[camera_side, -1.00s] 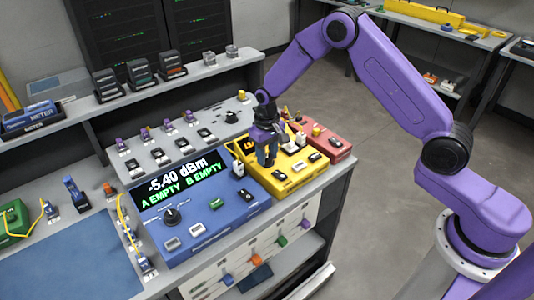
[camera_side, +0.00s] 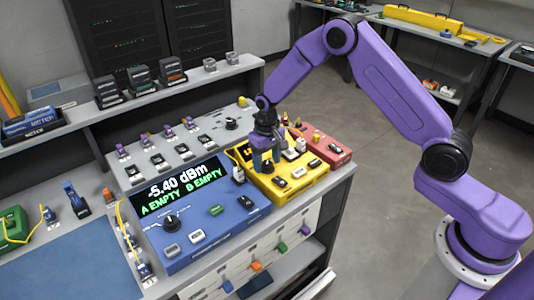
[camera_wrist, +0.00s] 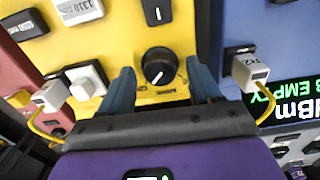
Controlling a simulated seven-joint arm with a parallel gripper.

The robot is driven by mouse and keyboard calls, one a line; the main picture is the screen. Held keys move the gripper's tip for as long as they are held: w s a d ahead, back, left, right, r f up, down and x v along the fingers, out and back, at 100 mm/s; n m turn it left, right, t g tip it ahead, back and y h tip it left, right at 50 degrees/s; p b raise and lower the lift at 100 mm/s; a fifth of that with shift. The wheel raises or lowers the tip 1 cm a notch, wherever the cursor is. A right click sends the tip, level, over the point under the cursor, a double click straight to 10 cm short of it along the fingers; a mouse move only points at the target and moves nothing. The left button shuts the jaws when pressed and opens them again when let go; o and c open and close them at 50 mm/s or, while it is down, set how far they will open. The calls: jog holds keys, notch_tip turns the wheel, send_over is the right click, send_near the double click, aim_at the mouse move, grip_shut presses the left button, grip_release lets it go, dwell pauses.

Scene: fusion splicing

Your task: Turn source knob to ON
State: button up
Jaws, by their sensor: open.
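The source unit is a yellow box (camera_side: 311,182) in the middle of the bench. Its round black knob (camera_wrist: 158,66) with a white pointer line shows in the wrist view, on the yellow panel. My gripper (camera_wrist: 158,84) is open, with one blue finger on each side of the knob. Contact between the fingers and the knob cannot be told. The print beside the knob is too small to read surely.
A blue meter box (camera_side: 240,205) with a display reading -5.40 dBm stands left of the yellow box. A red box (camera_side: 335,155) stands to its right. White plugs with yellow cables (camera_wrist: 258,70) sit near both fingers. Black switches (camera_side: 280,184) lie on the yellow panel.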

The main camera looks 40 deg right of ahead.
aim_at(267, 164)
notch_tip(267, 164, up, 17)
jog(key=shift+r, duration=0.2)
dwell(0.3)
jog(key=s+a+r+n, duration=0.2)
jog(key=s+n, duration=0.1)
jog(key=s, duration=0.6)
jog(key=s+a+r+n, duration=0.1)
jog(key=s+a+n, duration=0.15)
jog(key=s, duration=0.65)
jog(key=s+d+f+n, duration=0.1)
jog(key=s+d+n, duration=0.2)
jog(key=s, duration=0.7)
jog(key=s+d+n, duration=0.4)
jog(key=s, duration=0.6)
jog(key=shift+d+f, duration=0.35)
jog(key=shift+f, duration=0.05)
jog(key=shift+w, duration=0.1)
